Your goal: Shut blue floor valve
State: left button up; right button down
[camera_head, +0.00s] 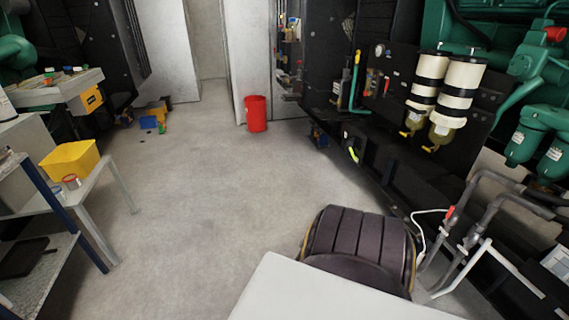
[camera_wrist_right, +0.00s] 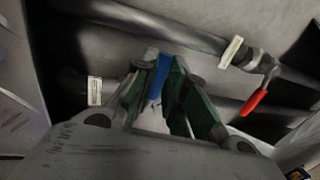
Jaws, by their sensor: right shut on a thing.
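In the right wrist view, the blue valve handle (camera_wrist_right: 163,72) stands between the green-lined fingers of my right gripper (camera_wrist_right: 168,85). The fingers are shut on the handle. A dark pipe runs behind the fingers. In the head view, the blue handle and my right gripper do not show. My left gripper is in neither view.
A second valve with a red handle (camera_wrist_right: 254,102) sits on a parallel pipe; a red handle (camera_head: 450,212) also shows on the floor pipes in the head view. A red bucket (camera_head: 256,114) stands farther back. A shelf table (camera_head: 102,190) is at left. The middle floor is clear.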

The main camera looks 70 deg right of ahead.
jog(key=c, duration=1.5)
grip_release()
jog(key=shift+o, duration=0.2)
jog(key=shift+w+r, duration=0.1)
jog(key=shift+r, duration=0.1)
notch_tip(320, 180, up, 11)
jog(key=w+a, duration=0.1)
jog(key=shift+w+a+r, duration=0.15)
jog(key=shift+w+a, duration=0.15)
jog(key=shift+w, duration=0.05)
dwell(0.3)
